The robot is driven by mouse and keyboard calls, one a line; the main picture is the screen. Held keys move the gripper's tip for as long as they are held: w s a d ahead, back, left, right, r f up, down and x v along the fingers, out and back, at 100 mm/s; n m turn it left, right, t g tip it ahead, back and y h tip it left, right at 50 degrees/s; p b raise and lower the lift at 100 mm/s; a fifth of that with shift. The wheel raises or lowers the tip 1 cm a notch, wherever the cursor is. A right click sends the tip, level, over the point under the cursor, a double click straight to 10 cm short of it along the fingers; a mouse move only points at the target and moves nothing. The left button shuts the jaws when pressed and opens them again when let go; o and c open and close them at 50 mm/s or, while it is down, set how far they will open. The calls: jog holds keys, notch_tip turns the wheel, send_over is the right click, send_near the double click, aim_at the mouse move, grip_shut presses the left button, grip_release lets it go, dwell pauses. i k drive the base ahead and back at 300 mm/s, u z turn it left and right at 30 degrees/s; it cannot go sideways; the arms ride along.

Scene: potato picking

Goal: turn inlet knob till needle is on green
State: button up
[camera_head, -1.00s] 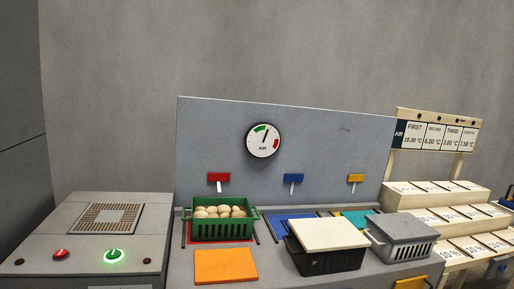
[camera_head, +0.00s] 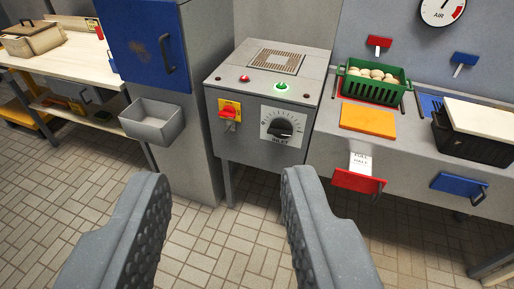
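The inlet knob (camera_head: 281,128) is a black dial on a white scale plate marked INLET, on the front of a grey box (camera_head: 233,83).
A lit green button (camera_head: 281,86) and a red button (camera_head: 244,78) are on top. A grey bin (camera_head: 153,122) hangs at left. Tiled floor (camera_head: 224,250) is clear.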

aim_at(281, 128)
jog(key=u, duration=0.35)
jog(key=k, duration=0.95)
jog(key=z, duration=0.2)
jog(key=i, duration=0.85)
jog(key=z, duration=0.45)
jog(key=i, duration=1.3)
jog(key=u, duration=0.65)
